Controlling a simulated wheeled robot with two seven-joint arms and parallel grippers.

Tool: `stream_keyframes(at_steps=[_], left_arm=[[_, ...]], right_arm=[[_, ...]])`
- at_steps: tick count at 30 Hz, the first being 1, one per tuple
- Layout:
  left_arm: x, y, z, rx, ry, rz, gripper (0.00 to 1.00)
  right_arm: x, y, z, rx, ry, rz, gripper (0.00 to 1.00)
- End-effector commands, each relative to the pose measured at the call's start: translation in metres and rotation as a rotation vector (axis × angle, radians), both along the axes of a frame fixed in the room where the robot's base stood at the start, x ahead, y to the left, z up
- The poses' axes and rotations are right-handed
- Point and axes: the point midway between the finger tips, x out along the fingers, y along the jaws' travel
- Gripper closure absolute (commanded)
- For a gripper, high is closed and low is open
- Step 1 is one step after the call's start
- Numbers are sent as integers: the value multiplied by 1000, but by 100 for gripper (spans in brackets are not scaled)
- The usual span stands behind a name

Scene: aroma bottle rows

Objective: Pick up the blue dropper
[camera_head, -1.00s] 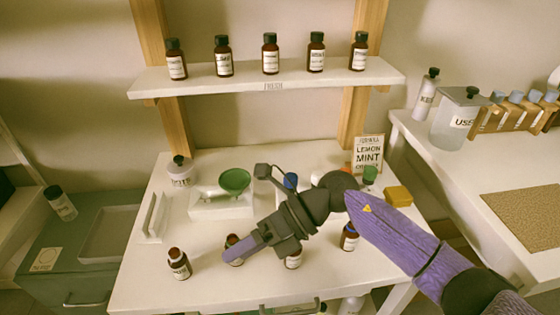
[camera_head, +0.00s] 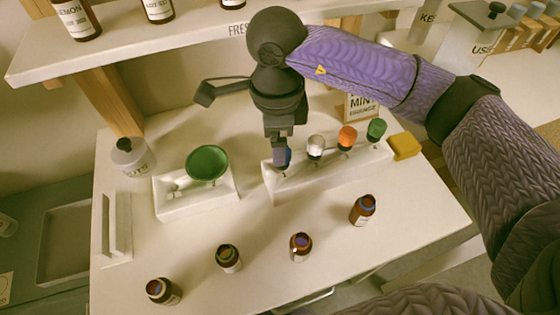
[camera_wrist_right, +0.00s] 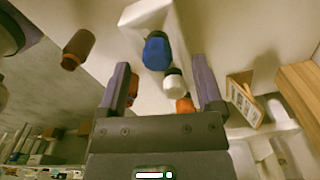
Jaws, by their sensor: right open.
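The blue dropper (camera_head: 288,158) stands at the left end of a white rack (camera_head: 335,170), partly hidden behind my right gripper (camera_head: 281,160). In the right wrist view the blue cap (camera_wrist_right: 156,52) lies ahead of the gripper (camera_wrist_right: 160,72), between the lines of its two spread fingers. The fingers are open and nothing is held. I cannot tell how close the fingertips are to the cap. A white dropper (camera_head: 315,147), an orange one (camera_head: 347,137) and a green one (camera_head: 376,130) stand further right in the rack. My left gripper is out of view.
Several open brown bottles (camera_head: 300,246) stand along the table front. A scale with a green bowl (camera_head: 207,164) is left of the rack. A yellow block (camera_head: 404,146) and a sign (camera_head: 361,106) are on the right. A shelf (camera_head: 200,35) runs above.

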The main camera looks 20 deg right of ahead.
Motion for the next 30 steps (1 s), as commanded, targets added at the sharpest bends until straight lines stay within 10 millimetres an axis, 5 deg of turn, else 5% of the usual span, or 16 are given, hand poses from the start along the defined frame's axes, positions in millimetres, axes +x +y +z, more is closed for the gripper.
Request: stream_keyframes(at_steps=[7, 13, 21, 30], left_arm=[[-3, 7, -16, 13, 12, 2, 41], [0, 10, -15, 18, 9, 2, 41], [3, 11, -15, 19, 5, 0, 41], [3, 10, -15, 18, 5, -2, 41]], right_arm=[[-6, -6, -48, 1, 5, -1, 15], [-5, -6, -50, 2, 1, 0, 15], [-5, -6, -49, 2, 1, 0, 68], [-5, -6, -48, 3, 0, 0, 70]])
